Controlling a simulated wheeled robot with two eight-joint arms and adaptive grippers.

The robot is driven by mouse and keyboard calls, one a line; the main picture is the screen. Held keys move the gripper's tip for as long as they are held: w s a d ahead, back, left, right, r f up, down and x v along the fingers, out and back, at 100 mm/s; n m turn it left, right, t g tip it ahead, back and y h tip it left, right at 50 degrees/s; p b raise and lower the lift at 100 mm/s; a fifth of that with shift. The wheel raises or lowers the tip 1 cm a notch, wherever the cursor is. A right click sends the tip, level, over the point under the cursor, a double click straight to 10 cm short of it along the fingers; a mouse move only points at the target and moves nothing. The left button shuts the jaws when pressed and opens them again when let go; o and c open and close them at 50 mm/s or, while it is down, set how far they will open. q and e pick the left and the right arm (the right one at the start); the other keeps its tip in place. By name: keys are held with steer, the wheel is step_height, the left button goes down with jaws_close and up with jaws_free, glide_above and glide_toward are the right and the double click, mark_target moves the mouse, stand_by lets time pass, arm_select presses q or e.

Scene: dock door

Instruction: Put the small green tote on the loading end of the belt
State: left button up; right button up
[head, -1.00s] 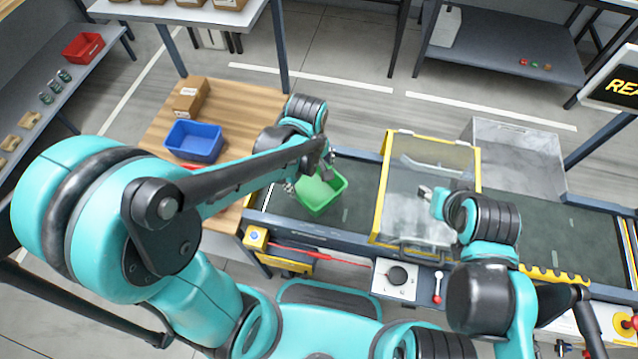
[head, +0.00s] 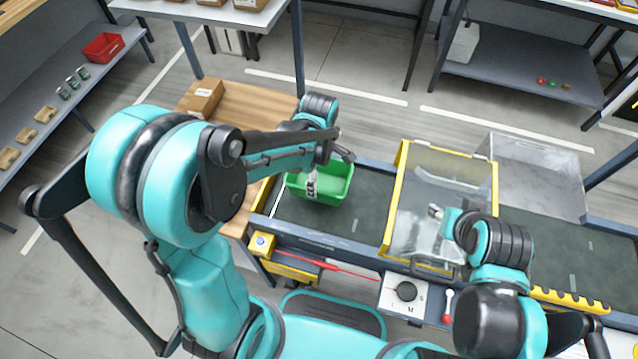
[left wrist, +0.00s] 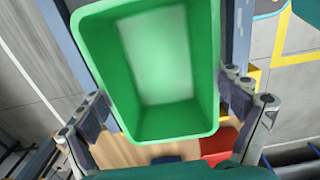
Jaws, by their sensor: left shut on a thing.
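The small green tote (head: 325,198) is at the left end of the dark belt (head: 375,190), open side up and empty. I cannot tell whether its base touches the belt or hangs just above it. My left gripper (head: 328,170) is shut on the tote. In the left wrist view the green tote (left wrist: 150,128) fills the middle, with the fingers of my left gripper (left wrist: 168,115) on either side of it. My right gripper (head: 436,212) is at the clear yellow-framed guard, apart from the tote; its jaws are too small to read.
The yellow-framed guard (head: 400,180) stands over the belt right of the tote. A wooden table (head: 240,112) with a cardboard box (head: 205,98) lies behind and left. In the left wrist view a red item (left wrist: 220,146) shows below the tote. A control panel (head: 407,298) is at the belt's front.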

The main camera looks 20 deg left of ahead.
mark_target(319, 184)
arm_select(q)
steer(key=shift+w+a+f, duration=0.2)
steer(key=shift+w+f, duration=0.15)
steer(key=shift+f, duration=0.05)
arm_select(e)
steer(key=shift+f, duration=0.2)
arm_select(q)
steer(key=shift+f+b, duration=0.9)
steer(key=shift+f, duration=0.9)
arm_select(e)
steer(key=shift+f, duration=0.8)
arm_select(q)
steer(key=shift+s, duration=0.1)
arm_select(e)
steer(key=shift+f, duration=0.1)
arm_select(q)
steer(key=o, duration=0.9)
steer(key=shift+f, duration=0.2)
steer(key=shift+c, duration=0.2)
arm_select(e)
steer(key=shift+f, duration=0.1)
arm_select(q)
steer(key=shift+o, duration=0.5)
steer(key=shift+r, duration=0.1)
